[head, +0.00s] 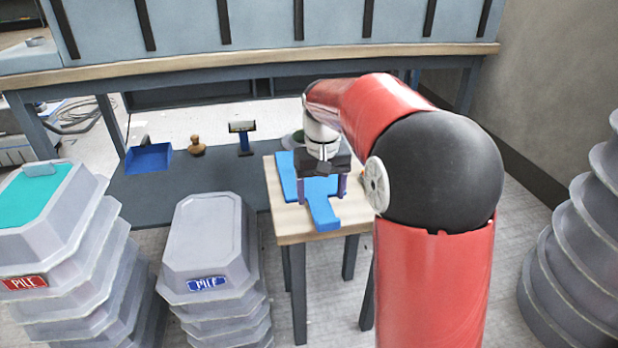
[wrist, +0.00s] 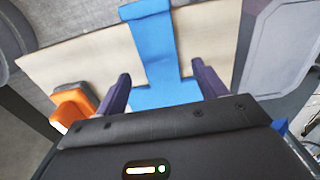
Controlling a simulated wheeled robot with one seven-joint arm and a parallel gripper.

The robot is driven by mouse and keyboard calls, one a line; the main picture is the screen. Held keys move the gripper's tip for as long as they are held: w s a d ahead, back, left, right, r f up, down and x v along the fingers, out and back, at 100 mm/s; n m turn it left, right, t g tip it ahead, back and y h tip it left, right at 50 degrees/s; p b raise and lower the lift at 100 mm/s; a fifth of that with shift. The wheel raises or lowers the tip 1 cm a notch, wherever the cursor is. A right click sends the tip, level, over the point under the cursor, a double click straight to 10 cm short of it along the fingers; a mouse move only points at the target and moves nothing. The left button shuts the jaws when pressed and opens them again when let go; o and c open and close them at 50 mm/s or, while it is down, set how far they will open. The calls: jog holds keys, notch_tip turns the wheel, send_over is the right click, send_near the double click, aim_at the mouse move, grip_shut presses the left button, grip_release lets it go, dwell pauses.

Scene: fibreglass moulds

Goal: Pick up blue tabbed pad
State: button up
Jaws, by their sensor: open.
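The blue tabbed pad (head: 322,213) lies flat on a small wooden-topped table (head: 291,222), its narrow tab pointing toward the table's front edge. In the wrist view my gripper (wrist: 158,82) is open, and I see no contact with the pad. Part of the pad is hidden under my gripper.
An orange and white object (wrist: 74,106) lies on the table beside my gripper. Stacked grey moulds (head: 208,240) stand left of the table, more (head: 55,240) at far left and at right (head: 580,255).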

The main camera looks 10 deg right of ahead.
notch_tip(320, 180, down, 3)
jog(key=shift+r, duration=0.2)
jog(key=c, duration=1.1)
jog(key=shift+o, duration=0.2)
jog(key=shift+r, duration=0.1)
